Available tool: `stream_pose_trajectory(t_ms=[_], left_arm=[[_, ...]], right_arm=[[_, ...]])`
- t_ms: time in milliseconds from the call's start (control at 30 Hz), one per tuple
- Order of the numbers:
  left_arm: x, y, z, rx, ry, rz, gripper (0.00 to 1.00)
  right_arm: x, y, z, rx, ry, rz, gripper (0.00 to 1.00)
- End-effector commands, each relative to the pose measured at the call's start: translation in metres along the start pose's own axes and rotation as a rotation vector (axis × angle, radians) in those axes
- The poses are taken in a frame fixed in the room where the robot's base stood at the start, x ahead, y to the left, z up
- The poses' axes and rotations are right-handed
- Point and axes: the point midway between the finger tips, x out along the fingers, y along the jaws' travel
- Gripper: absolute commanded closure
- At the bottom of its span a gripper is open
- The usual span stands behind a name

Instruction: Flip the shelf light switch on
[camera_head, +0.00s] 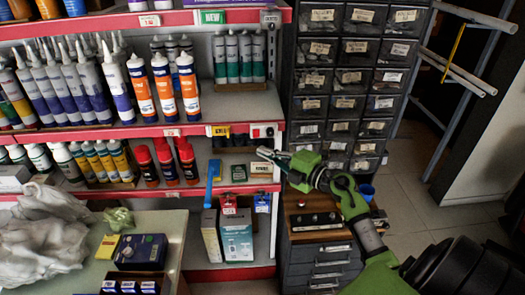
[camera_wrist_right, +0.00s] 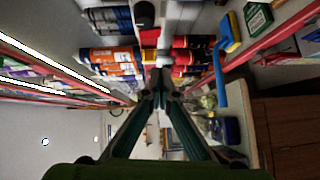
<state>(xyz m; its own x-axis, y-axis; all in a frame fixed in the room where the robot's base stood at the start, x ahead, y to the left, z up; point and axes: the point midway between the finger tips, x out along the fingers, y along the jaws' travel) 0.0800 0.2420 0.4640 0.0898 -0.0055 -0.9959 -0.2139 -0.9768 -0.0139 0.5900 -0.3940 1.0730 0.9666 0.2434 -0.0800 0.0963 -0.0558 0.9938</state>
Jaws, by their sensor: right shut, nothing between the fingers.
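A small white plate with a red part (camera_head: 264,130), which looks like the shelf light switch, is on the red shelf edge at the right end of the middle shelf. Which way its lever points is too small to tell. My right gripper (camera_head: 268,156) is shut and empty, reaching left just below this plate; I cannot tell whether it touches anything. In the right wrist view its closed fingertips (camera_wrist_right: 160,76) point toward the shelves, and the switch cannot be made out clearly there. My left gripper is not in view.
Orange-and-white tubes (camera_head: 163,88) and red-capped bottles (camera_head: 165,163) stand on the shelves. Drawer cabinets (camera_head: 340,80) stand behind my right arm. A counter with a plastic bag (camera_head: 45,235) is lower left. Floor is open at right.

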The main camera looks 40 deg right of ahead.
Motion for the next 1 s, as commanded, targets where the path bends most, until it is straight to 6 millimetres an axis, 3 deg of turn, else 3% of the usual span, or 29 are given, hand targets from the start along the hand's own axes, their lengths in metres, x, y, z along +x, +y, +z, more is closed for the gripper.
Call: stream_pose_trajectory(t_ms=[167, 400, 533, 700, 1000], left_arm=[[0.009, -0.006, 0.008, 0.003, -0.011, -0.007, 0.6], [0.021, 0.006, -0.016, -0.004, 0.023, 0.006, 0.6], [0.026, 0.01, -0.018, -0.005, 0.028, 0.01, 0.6], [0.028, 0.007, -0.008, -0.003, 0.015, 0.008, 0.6], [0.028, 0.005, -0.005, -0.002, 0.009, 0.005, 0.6]], right_arm=[[-0.022, -0.007, 0.0, -0.001, 0.0, -0.003, 1.0], [-0.059, -0.015, 0.001, -0.001, 0.0, -0.003, 1.0], [-0.076, -0.016, 0.001, -0.001, 0.0, -0.002, 1.0], [-0.087, -0.016, 0.001, -0.001, 0.0, 0.0, 1.0], [-0.088, -0.015, 0.001, -0.001, 0.001, 0.0, 1.0]])
